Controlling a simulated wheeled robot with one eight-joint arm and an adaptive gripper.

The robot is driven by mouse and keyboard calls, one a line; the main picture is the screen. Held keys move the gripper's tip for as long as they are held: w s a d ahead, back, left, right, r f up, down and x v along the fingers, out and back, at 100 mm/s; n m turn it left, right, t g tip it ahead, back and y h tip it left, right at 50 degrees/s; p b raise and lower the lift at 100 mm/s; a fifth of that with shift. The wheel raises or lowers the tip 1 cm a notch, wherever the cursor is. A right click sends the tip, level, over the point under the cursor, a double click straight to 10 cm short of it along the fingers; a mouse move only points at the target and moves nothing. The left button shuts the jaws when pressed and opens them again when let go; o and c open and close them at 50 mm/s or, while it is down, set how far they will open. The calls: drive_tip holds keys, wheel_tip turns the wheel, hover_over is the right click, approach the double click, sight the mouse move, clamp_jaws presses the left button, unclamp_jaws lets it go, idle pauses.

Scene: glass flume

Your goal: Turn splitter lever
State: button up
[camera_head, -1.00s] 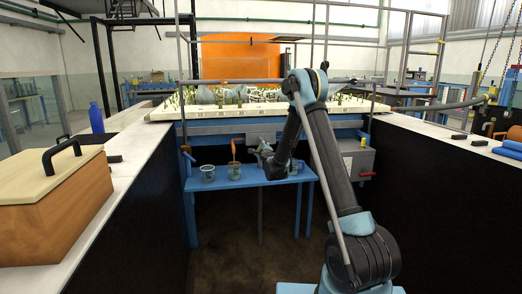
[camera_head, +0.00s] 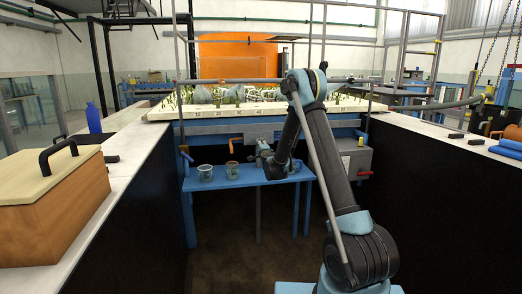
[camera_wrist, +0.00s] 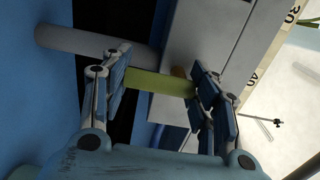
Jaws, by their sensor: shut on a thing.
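In the wrist view, a yellow-green bar (camera_wrist: 158,81), apparently the splitter lever's grip, spans the gap between the pads of my gripper (camera_wrist: 160,85). The pads press on its two ends. In the head view my gripper (camera_head: 264,152) is small, low in front of the flume's end, above the blue bench. It hides the bar there. An orange bent piece (camera_head: 240,139) shows just left of my gripper; whether it belongs to the lever is unclear.
Two cups, one at the left (camera_head: 205,172) and one nearer my gripper (camera_head: 231,170), stand on the blue bench (camera_head: 215,184). A grey box (camera_head: 355,158) is to the right. In the wrist view, a grey pipe (camera_wrist: 95,46) runs close beside the fingers. Dark walls flank the aisle.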

drive_tip(key=shift+a, duration=0.1)
drive_tip(key=o, duration=1.1)
drive_tip(key=shift+f, duration=0.1)
drive_tip(key=v, duration=1.2)
